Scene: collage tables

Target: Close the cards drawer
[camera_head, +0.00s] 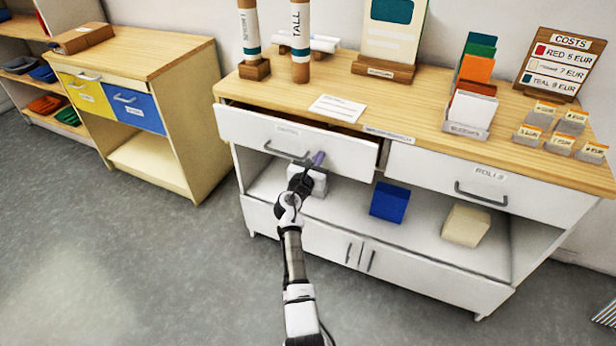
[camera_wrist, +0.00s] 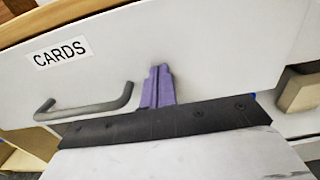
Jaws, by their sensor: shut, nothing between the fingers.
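The cards drawer (camera_head: 340,150) is the left drawer of the wooden-topped white cabinet. It stands partly open, with a dark gap behind its front on the right side. Its front fills much of the wrist view (camera_wrist: 220,50), with a CARDS label (camera_wrist: 60,52) and a grey bar handle (camera_wrist: 88,108). My gripper (camera_head: 318,160) is shut and empty, its purple fingertips (camera_wrist: 158,85) together at the drawer front, right of the handle. Whether the tips touch the front I cannot tell.
The rolls drawer (camera_head: 500,180) to the right looks shut. A blue box (camera_head: 389,202) and a cream box (camera_head: 467,224) stand on the shelf below. The countertop (camera_head: 420,115) holds signs, tubes, card holders and small price blocks. The grey floor (camera_head: 150,260) is clear.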

